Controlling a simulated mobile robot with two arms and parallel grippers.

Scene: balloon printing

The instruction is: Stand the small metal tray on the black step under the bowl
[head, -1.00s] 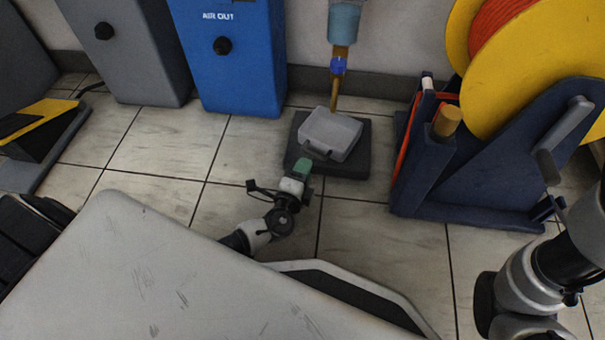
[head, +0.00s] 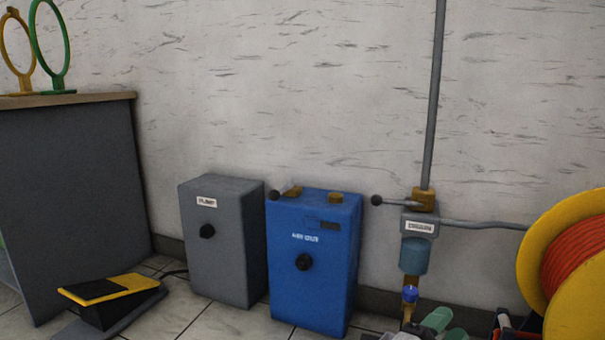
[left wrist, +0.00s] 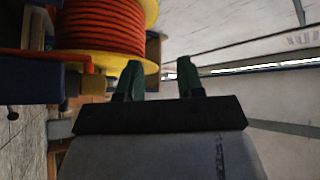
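The teal bowl (head: 413,256) hangs on the wall pipe under the drain fitting, with a blue valve (head: 410,293) and a brass pipe below it. My left gripper (head: 445,325) shows only by its green fingers at the bottom edge of the head view, right of the brass pipe. In the left wrist view its two green fingers (left wrist: 160,80) stand apart with nothing between them. The small metal tray and the black step are not clearly visible now; a pale sliver at the bottom edge is too cut off to tell. My right gripper is out of view.
A blue box (head: 313,270) and a grey box (head: 222,242) with black knobs stand along the wall. A yellow reel with orange hose (head: 575,262) is at the right; it also shows in the left wrist view (left wrist: 105,28). A yellow-black pedal (head: 110,292) lies at the left.

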